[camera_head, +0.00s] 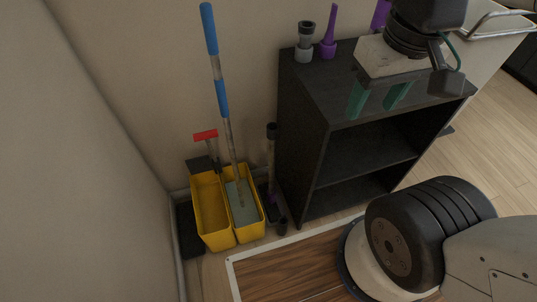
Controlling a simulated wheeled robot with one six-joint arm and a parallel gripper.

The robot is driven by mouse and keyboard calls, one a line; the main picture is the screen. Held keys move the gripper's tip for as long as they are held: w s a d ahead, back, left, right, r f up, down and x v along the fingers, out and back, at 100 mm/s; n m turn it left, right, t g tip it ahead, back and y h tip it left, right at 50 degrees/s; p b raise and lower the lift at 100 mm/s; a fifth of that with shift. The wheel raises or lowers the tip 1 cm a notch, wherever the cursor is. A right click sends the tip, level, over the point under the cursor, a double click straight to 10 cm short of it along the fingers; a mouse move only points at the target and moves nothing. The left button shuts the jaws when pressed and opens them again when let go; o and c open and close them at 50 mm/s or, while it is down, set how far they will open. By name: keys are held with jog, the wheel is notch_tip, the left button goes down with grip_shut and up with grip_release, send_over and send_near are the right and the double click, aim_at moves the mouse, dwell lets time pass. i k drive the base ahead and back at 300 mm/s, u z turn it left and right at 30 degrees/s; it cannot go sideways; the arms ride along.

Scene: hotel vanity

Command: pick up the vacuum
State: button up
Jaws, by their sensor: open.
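A purple upright thing (380,14) shows in part at the top edge, on the dark shelf unit; it may be the vacuum, but my gripper's body and the picture edge hide most of it. A purple nozzle-like piece (329,38) and a grey and black piece (305,42) stand upright at the left end of the shelf top. My gripper (374,109) hangs to the right of these two pieces, in front of the shelf unit's upper part in the picture. Its two green fingers are apart, with nothing seen between them.
The dark shelf unit (302,131) has empty-looking open shelves. A yellow mop bucket (209,212) with a blue-handled mop (219,80) stands left of it. A dark-ended tube (271,150) stands between them. A wooden, white-edged panel (278,272) lies in front. Walls bound the left and back.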

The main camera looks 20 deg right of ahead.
aim_at(383, 8)
jog(key=z, duration=0.8)
